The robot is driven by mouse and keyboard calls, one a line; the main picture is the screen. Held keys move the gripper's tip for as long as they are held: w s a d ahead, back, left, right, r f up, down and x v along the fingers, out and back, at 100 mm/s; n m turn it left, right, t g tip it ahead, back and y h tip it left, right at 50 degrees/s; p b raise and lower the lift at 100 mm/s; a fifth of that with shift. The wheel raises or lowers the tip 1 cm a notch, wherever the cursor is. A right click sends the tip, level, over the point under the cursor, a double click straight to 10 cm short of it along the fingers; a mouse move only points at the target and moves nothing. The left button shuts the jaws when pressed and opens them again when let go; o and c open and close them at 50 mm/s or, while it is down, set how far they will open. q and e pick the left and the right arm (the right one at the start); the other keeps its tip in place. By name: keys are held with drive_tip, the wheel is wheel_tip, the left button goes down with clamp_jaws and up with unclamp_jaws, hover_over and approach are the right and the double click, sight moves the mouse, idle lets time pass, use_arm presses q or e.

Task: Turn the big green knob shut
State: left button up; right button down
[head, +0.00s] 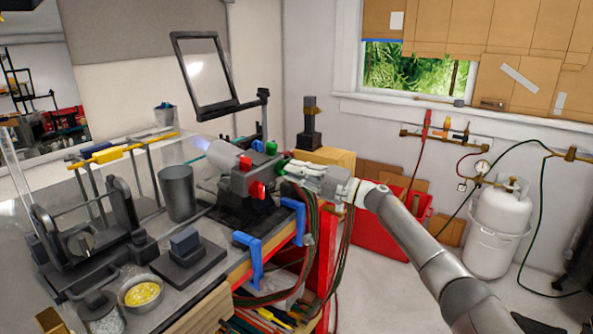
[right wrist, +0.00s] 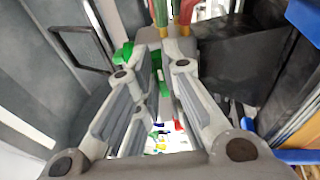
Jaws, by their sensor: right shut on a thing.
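The grey burner (head: 240,180) stands on the bench with red knobs and green knobs on its side. My right gripper (head: 288,168) reaches it from the right, with its fingertips at a green knob (head: 281,165). In the right wrist view, my right gripper (right wrist: 155,85) is shut on a green piece, which appears to be this knob; the fingers hide most of it. Another green knob (head: 271,147) sits just above and to the left. A green part also shows beside the fingers in the right wrist view (right wrist: 123,54). My left gripper is out of view.
A faint bluish glow (head: 200,143) shows at the burner's left end. Red and green hoses (head: 308,215) hang below my right gripper. Blue clamps (head: 250,250) grip the bench edge. A grey cup (head: 177,192) and a yellow-filled bowl (head: 142,292) stand on the bench.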

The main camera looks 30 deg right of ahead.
drive_tip(key=shift+m, duration=0.3)
drive_tip(key=c, duration=1.5)
unclamp_jaws()
drive_tip(key=shift+c, duration=0.2)
drive_tip(key=v, duration=1.2)
